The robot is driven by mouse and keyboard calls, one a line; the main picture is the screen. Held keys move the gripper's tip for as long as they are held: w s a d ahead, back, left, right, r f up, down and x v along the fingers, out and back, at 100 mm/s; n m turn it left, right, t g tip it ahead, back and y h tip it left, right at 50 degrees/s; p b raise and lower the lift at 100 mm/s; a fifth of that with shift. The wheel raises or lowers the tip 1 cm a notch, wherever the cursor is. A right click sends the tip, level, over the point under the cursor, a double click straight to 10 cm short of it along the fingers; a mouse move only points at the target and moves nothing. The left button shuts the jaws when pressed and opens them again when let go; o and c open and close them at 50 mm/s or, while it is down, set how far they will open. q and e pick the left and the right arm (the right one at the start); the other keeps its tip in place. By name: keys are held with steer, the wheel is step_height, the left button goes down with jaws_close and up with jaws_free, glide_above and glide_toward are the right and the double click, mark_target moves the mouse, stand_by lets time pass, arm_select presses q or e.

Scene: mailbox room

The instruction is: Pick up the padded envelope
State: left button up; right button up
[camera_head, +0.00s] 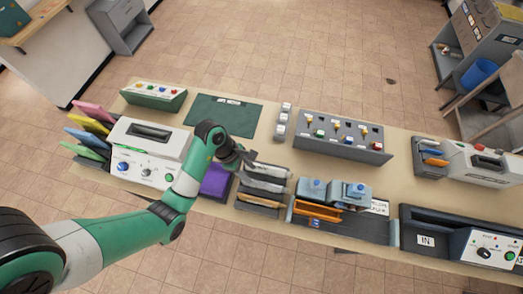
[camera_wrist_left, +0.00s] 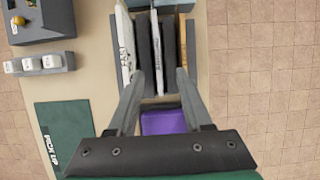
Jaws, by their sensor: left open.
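A dark slotted rack (camera_head: 256,208) stands at the table's front edge and holds several upright envelopes. In the left wrist view a white envelope with lettering (camera_wrist_left: 125,45), a pale middle envelope (camera_wrist_left: 157,50) and a tan envelope (camera_wrist_left: 184,48) stand in its slots. I cannot tell for certain which is the padded one. My left gripper (camera_head: 250,160) is open and empty above the rack's back-left side. In the left wrist view its fingertips (camera_wrist_left: 160,74) lie on either side of the middle envelope's line. Contact is not visible. My right gripper is not in view.
A purple item (camera_head: 216,180) lies in a tray left of the rack. A green mat (camera_head: 222,113) lies behind. A white-topped machine (camera_head: 150,140) stands left, a grey key panel (camera_head: 340,130) back right, and a tray with blue-topped items (camera_head: 340,225) right of the rack.

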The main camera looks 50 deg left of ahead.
arm_select(q)
glide_above(260, 182)
steer(key=s+a, duration=0.1)
steer(key=s, duration=0.1)
steer(key=f, duration=0.4)
steer(key=shift+w+a+f+b, duration=0.1)
steer(key=shift+w+f+b, duration=0.1)
steer(key=shift+f+b, duration=0.1)
steer(key=b+x, duration=0.1)
steer(key=x, duration=0.4)
steer(key=shift+w+a, duration=0.1)
steer(key=shift+a, duration=0.05)
steer(key=shift+f, duration=0.3)
steer(key=shift+c, duration=0.2)
jaws_close()
stand_by(0.8)
